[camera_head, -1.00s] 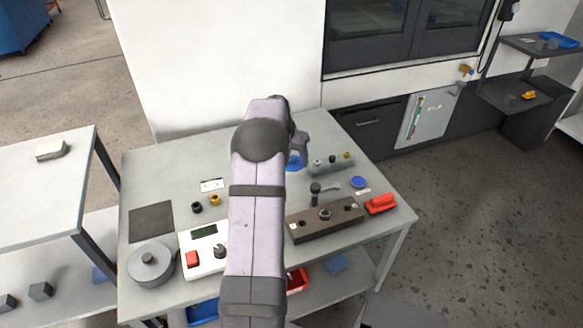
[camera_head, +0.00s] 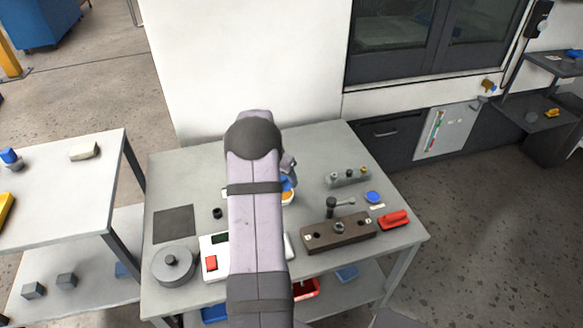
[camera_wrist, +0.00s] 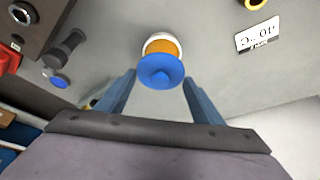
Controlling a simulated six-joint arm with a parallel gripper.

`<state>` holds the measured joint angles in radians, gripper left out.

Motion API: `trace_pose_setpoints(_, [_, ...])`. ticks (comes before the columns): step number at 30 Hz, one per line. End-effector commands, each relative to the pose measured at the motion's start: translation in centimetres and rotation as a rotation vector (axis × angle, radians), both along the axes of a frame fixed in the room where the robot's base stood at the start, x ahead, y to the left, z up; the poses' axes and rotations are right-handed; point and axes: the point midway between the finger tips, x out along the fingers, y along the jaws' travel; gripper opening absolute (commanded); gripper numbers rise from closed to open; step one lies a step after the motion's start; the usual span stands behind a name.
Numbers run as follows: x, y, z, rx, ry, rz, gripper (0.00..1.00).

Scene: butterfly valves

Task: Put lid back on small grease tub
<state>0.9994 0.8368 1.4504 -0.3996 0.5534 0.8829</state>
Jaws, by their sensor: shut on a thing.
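The small grease tub (camera_wrist: 163,43) has a white rim and orange grease showing inside. It stands upright on the grey table and shows partly in the head view (camera_head: 288,198), beside my arm. My gripper (camera_wrist: 161,77) is shut on the blue round lid (camera_wrist: 161,72), which has a small knob. One finger is at each side of the lid. The lid overlaps the near part of the tub in the wrist view, leaving orange visible beyond it. I cannot tell whether lid and rim touch. My arm hides most of the gripper in the head view.
A brown block with holes (camera_head: 339,234), a red-handled tool (camera_head: 394,219), a blue disc (camera_head: 373,197) and a grey rack (camera_head: 348,178) lie to the right. A round grey lidded pot (camera_head: 172,265) and dark mat (camera_head: 174,223) are at left. A number label (camera_wrist: 257,35) lies near the tub.

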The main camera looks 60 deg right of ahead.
Motion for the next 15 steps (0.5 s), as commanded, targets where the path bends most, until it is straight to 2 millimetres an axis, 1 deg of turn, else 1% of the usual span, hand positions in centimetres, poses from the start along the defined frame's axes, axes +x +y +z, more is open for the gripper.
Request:
trace_pose_setpoints(8, [0.0,0.1,-0.5,0.001,0.0,0.001,0.4])
trace_pose_setpoints(15, [0.0,0.1,-1.8,0.001,0.001,0.001,0.4])
